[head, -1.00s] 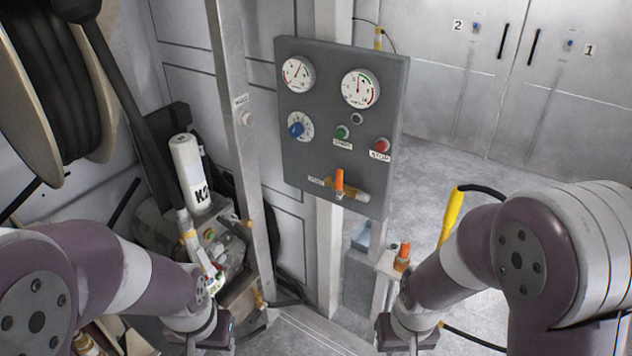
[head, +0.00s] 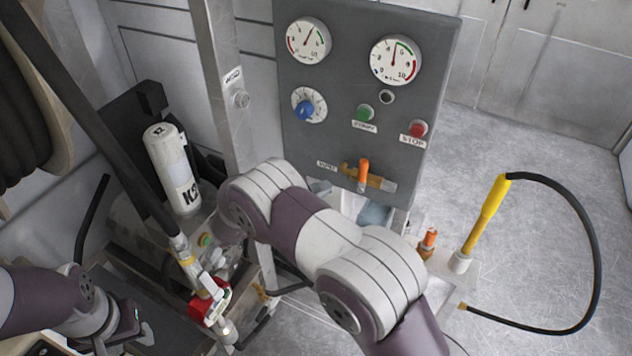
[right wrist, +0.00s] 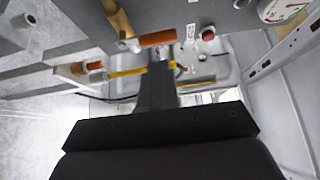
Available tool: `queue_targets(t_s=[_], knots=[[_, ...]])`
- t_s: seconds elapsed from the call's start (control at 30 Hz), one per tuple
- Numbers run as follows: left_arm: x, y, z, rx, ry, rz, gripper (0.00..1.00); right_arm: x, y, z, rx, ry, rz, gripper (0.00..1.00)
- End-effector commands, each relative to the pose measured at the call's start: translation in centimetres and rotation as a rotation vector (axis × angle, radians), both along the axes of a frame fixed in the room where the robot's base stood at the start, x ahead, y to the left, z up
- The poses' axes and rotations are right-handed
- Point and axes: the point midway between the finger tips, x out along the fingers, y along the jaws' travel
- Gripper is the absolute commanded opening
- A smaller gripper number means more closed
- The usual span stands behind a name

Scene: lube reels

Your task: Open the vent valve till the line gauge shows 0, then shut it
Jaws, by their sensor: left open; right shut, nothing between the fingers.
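The vent valve (head: 363,174) sits low on the grey panel, with an orange handle standing upright across its horizontal brass body. The handle also shows in the right wrist view (right wrist: 157,38). Two round gauges sit at the panel's top. The left gauge (head: 308,41) has its needle up and to the right; the right gauge (head: 396,61) has its needle nearly straight up. Which is the line gauge I cannot read. My right gripper (right wrist: 158,62) is shut and empty, its tips close to the orange handle; contact is unclear. My left gripper (head: 138,332) is open and empty, lower left.
A second orange-handled valve (head: 429,240) and a yellow wand (head: 487,214) stand lower right. A white cylinder (head: 172,168) stands left.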

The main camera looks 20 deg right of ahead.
Motion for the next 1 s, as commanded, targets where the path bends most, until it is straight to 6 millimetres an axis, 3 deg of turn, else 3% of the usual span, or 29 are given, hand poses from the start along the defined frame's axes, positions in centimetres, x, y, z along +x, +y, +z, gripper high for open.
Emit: queue_targets(t_s=[0.2, 0.4, 1.0], knots=[[0.0, 0.0, 1.4, 0.0, -0.001, 0.0, 0.45, 0.5, -4.4, 0.3, 0.001, 0.003, -0.003, 0.0], [0.0, 0.0, 1.9, 0.0, 0.0, 0.0, 0.45, 0.8, -6.8, 0.2, 0.001, 0.002, 0.0, 0.0], [0.0, 0.0, 1.7, 0.0, 0.0, 0.0, 0.45, 0.9, -7.4, 0.1, 0.014, -0.013, 0.002, 0.0]])
